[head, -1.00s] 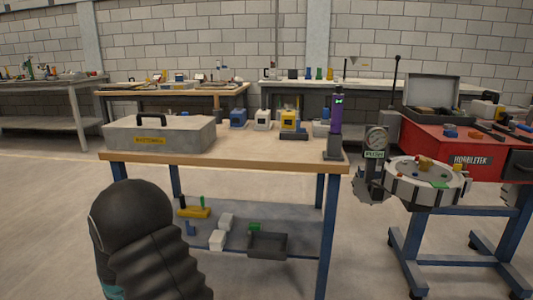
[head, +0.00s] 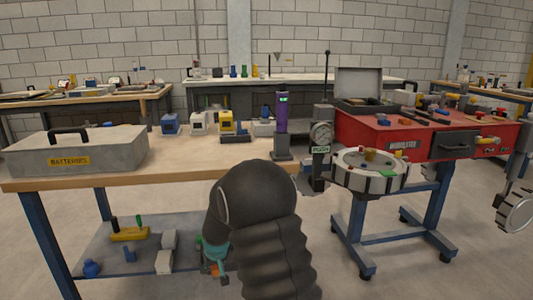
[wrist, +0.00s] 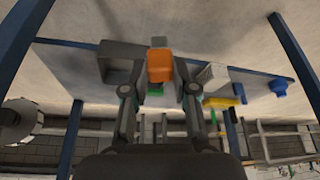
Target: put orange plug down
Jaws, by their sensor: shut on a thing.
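The orange plug (wrist: 160,66) is held between the fingers of my gripper (wrist: 160,88) in the wrist view. My gripper is shut on it, and the plug stands out past the fingertips. In the head view my dark arm hides much of the front of the workbench; my gripper (head: 213,262) shows low beside it, with a small bit of the orange plug (head: 215,270) visible. The gripper is below the level of the wooden bench top (head: 180,160), in front of the lower shelf (head: 95,258).
The grey batteries box (head: 110,152) stands on the bench. The lower shelf carries a yellow tool (head: 130,234), white blocks (head: 165,258) and a blue piece (head: 91,267).

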